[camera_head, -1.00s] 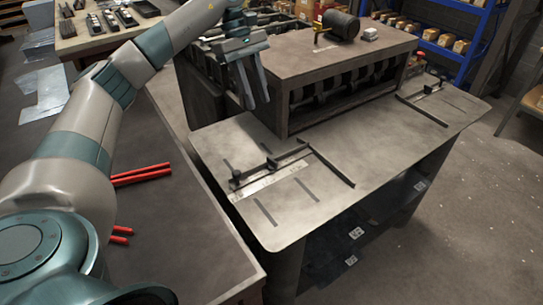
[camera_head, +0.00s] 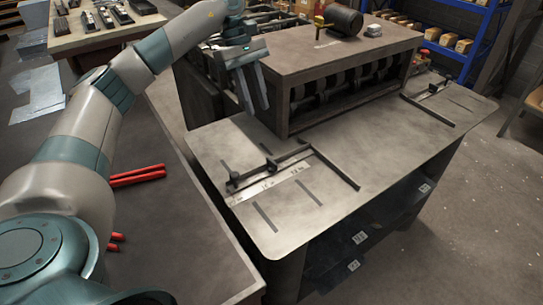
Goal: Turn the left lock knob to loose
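The forming machine's table (camera_head: 380,165) carries a left guide with a dark bar (camera_head: 325,165) and a white ruler scale (camera_head: 268,184). Small dark knobs stand on this guide, one at its left end (camera_head: 232,186) and one near its middle (camera_head: 271,163). I cannot tell which is the lock knob or how it is turned. My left gripper (camera_head: 256,110) hangs in front of the machine housing's left end, behind and above the guide in the picture. Its two fingers point down, apart and empty. It touches neither knob. My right gripper is not in view.
The machine housing (camera_head: 335,55) with rollers stands behind the guide, with a dark motor (camera_head: 343,20) on top. A second guide (camera_head: 428,108) is at the table's right. Red rods (camera_head: 137,177) lie on the bench at left. The table's middle is clear.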

